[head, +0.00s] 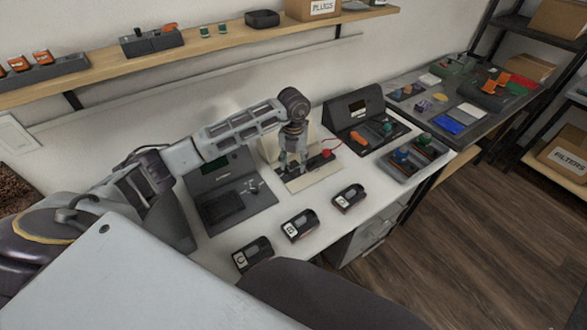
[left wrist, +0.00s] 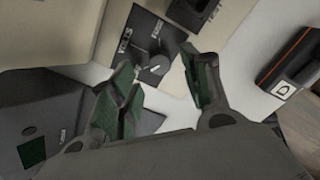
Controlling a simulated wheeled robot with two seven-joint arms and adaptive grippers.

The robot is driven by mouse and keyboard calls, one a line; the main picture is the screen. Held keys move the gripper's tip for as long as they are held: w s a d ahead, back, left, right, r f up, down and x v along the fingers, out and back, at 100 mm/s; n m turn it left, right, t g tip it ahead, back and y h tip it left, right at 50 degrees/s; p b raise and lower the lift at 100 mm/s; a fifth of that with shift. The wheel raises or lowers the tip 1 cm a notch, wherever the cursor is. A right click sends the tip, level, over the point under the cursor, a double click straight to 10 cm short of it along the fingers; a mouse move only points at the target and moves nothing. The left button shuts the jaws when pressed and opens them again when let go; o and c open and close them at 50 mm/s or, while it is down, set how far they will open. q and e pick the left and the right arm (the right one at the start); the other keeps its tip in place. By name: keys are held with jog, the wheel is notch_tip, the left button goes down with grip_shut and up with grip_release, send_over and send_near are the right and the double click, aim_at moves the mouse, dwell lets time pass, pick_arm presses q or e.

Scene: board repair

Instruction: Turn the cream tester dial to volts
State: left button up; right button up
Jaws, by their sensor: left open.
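The cream tester (head: 301,184) stands on the white bench, partly hidden behind my left gripper (head: 293,168) in the head view. In the left wrist view its dial (left wrist: 155,62) is a dark round knob on a dark panel (left wrist: 143,32). A VOLTS label lies to the left of the knob and another label above it. The knob's pointer is too small to read surely. My left gripper (left wrist: 157,66) is open, with its two green-padded fingers on either side of the dial in the picture. Contact with the knob cannot be told. My right gripper is not in view.
A dark grey tester (head: 232,195) stands left of the cream one, a black unit (head: 365,120) right of it. Several small black boxes (head: 299,226) line the front edge. A red knob or plug (head: 326,153) sits close to my gripper. A parts tray (head: 415,157) is further right.

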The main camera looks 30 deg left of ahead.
aim_at(293, 170)
pick_arm(q)
jog(key=shift+f, duration=1.75)
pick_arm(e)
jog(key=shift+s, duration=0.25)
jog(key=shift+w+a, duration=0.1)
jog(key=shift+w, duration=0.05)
pick_arm(q)
jog(key=shift+c, duration=0.6)
jog(key=c, duration=0.9)
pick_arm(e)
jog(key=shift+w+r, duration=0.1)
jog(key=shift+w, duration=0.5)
